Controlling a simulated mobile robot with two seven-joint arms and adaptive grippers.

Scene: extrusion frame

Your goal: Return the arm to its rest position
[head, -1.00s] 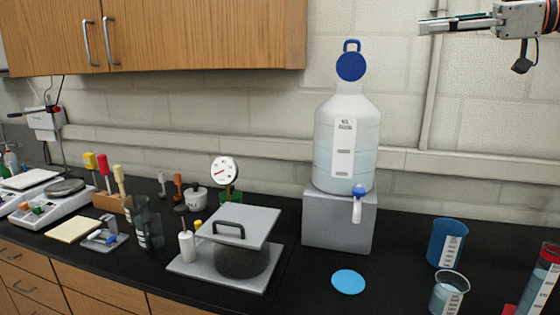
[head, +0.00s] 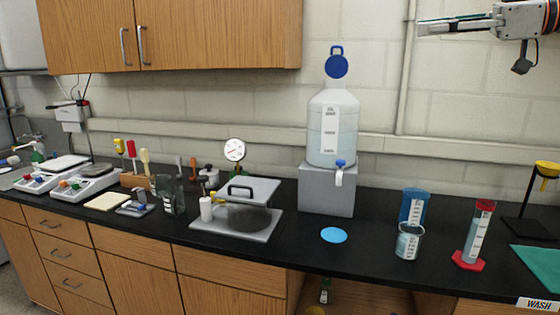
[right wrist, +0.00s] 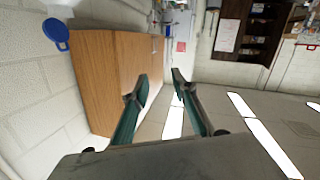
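My right gripper (head: 428,28) is raised at the upper right of the head view, high above the bench and in front of the wall. Its fingers point left. In the right wrist view its two fingers (right wrist: 158,84) stand apart with nothing between them, so it is open and empty. My left arm and gripper do not show.
A large carboy (head: 331,135) with a blue cap stands on a grey block (head: 326,193). A wooden wall cabinet (head: 215,35) hangs at upper left. Beakers (head: 409,243) and a red-based cylinder (head: 478,235) stand below my gripper. The air around my gripper is clear.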

